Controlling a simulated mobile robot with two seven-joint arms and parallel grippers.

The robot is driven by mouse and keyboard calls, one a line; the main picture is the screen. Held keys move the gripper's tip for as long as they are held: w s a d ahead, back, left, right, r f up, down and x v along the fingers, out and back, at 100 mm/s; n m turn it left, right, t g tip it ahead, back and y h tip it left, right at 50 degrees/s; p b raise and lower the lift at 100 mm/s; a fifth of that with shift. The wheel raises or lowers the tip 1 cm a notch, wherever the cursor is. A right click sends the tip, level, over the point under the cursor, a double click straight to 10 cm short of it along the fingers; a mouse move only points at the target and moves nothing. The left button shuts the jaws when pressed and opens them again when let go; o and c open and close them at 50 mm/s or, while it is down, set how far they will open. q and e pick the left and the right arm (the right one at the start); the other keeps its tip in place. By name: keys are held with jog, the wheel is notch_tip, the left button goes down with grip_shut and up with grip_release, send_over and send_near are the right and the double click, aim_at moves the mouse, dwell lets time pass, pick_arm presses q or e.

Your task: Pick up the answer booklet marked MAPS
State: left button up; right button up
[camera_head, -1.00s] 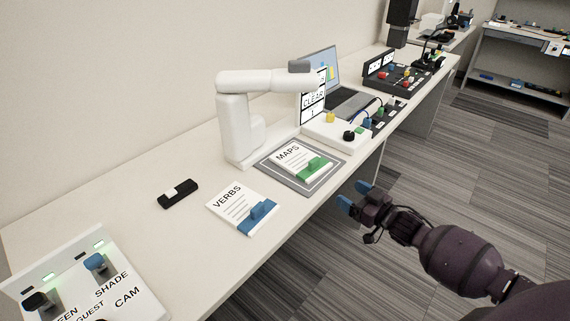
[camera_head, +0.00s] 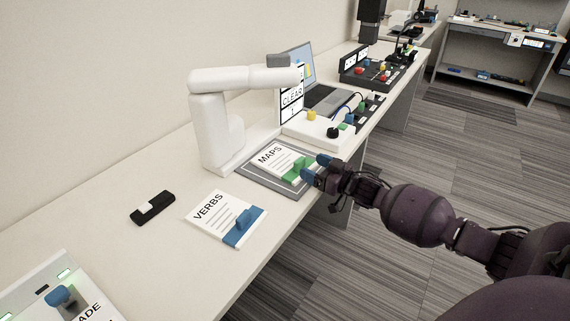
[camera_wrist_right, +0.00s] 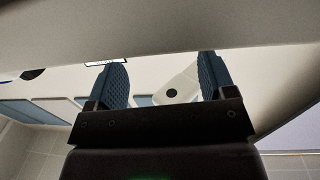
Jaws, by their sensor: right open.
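The MAPS booklet (camera_head: 272,156) is white with a green clip (camera_head: 299,170) on its near edge. It lies on a grey framed mat (camera_head: 262,181) on the bench, below the white arm-shaped device. My right gripper (camera_head: 316,168) is at the bench edge, just right of the green clip. Its blue fingertips are apart with nothing seen between them; I cannot tell whether one touches the clip. The fingers also show open in the right wrist view (camera_wrist_right: 164,82); the booklet is not recognisable there. My left gripper is not in view.
A VERBS booklet (camera_head: 212,209) with a blue clip lies nearer, left of the mat. The white arm-shaped device (camera_head: 212,125) stands behind the mat, its upper link overhanging. A white box with knobs (camera_head: 318,130) and a laptop (camera_head: 325,97) are beyond. A black device (camera_head: 153,207) lies left.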

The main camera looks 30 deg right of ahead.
aim_at(302, 162)
jog(key=x, duration=0.3)
jog(key=shift+w+f+b, duration=0.2)
jog(key=shift+f+b, duration=0.15)
jog(key=shift+f, duration=0.05)
jog(key=shift+w+a+r, duration=0.1)
jog(key=shift+w+r, duration=0.05)
jog(key=shift+w, duration=0.1)
jog(key=c, duration=1)
jog(key=shift+r, duration=0.1)
jog(key=shift+c, duration=0.2)
